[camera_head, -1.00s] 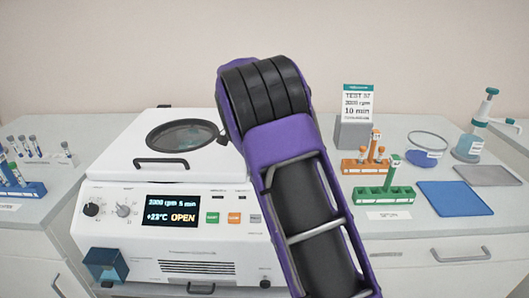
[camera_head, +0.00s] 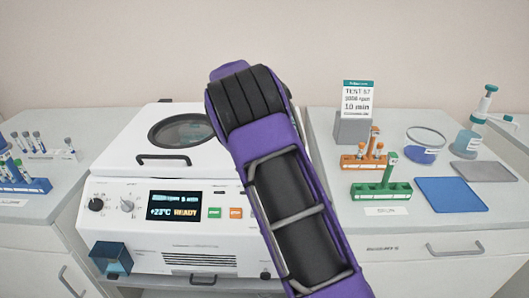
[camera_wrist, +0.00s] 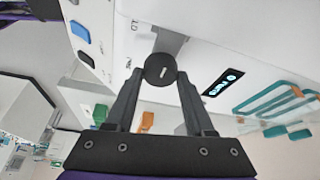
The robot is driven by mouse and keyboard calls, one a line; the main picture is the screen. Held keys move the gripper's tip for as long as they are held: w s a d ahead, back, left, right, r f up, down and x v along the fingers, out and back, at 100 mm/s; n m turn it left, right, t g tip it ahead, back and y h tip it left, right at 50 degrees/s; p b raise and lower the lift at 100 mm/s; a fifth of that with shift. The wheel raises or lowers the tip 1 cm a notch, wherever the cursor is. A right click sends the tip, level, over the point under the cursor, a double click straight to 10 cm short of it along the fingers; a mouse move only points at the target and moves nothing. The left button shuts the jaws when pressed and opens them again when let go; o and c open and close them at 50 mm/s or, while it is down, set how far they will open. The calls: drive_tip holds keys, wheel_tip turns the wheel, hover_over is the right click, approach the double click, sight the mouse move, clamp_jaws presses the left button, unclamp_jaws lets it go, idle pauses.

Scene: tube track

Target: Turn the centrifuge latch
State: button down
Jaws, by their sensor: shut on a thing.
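The white centrifuge (camera_head: 190,262) stands on the bench at the left of centre in the head view. Its lid (camera_head: 125,150) is down, and its display (camera_head: 172,206) reads READY. The latch is a dark round knob (camera_wrist: 160,68) with a short pale mark, seen in the wrist view on the white housing. My gripper (camera_wrist: 160,79) is shut on the latch, one finger on each side. In the head view my purple arm hides the latch and the right part of the centrifuge front.
Right of my arm are a grey sign stand (camera_head: 352,127), an orange rack (camera_head: 364,160), a green rack (camera_head: 381,190) and a blue mat (camera_head: 451,195). A blue tube rack (camera_head: 28,186) stands on the left bench. A translucent blue box (camera_head: 110,258) is at the centrifuge's lower left.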

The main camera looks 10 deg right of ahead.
drive_tip(key=shift+c, duration=1.3)
unclamp_jaws()
drive_tip(key=p+v, duration=0.2)
drive_tip(key=v, duration=1.5)
drive_tip(key=shift+r+p, duration=0.2)
drive_tip(key=shift+p, duration=0.15)
